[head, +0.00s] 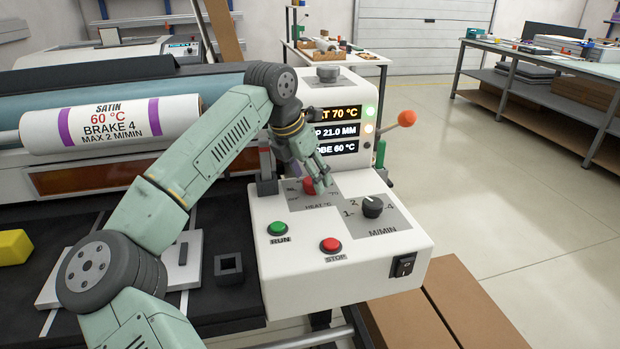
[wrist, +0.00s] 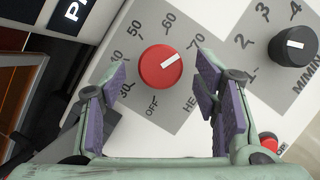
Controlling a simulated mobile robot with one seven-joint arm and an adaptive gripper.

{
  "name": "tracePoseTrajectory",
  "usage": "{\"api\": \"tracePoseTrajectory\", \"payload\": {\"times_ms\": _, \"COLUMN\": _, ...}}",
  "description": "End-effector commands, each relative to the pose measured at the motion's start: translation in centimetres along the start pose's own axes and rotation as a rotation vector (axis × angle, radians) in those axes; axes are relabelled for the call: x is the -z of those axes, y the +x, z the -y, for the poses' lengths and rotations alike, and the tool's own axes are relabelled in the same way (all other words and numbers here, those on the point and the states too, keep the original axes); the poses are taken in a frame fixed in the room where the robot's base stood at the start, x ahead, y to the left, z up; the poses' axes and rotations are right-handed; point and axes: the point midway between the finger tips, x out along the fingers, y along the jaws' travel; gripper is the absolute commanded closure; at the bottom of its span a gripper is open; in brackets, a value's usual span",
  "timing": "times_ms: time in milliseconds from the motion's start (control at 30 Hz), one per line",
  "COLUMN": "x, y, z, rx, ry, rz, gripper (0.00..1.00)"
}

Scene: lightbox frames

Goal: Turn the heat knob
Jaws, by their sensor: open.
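The red heat knob (wrist: 160,67) sits on a grey dial plate marked OFF to 70. In the wrist view its white pointer aims up and right, roughly at the 70 mark. In the head view the knob (head: 309,186) is partly hidden by my fingers. My gripper (head: 318,170) is open above the knob. In the wrist view its purple-padded fingers (wrist: 163,76) stand on either side of the knob, apart from it. The display (head: 336,129) reads 70 °C on the top line, 21.0 MM below, and 60 °C at the bottom.
A black speed knob (head: 372,206) is right of the heat dial. A green RUN button (head: 278,229), a red STOP button (head: 330,245) and a rocker switch (head: 404,265) line the front. The white roll (head: 115,122) reads SATIN, 60 °C, BRAKE 4, MAX 2 M/MIN.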

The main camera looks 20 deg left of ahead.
Motion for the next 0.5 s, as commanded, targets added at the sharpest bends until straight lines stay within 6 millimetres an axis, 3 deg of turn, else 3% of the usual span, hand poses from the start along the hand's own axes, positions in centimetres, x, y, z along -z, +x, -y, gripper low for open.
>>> {"api": "tracePoseTrajectory", "payload": {"times_ms": 300, "x": 0.0, "y": -6.8, "z": -0.1, "rx": -0.004, "ry": 0.000, "rz": 0.001, "gripper": 0.44}}
{"api": "tracePoseTrajectory", "payload": {"times_ms": 500, "x": 0.0, "y": -9.7, "z": 0.0, "rx": -0.001, "ry": 0.000, "rz": 0.000, "gripper": 0.44}}
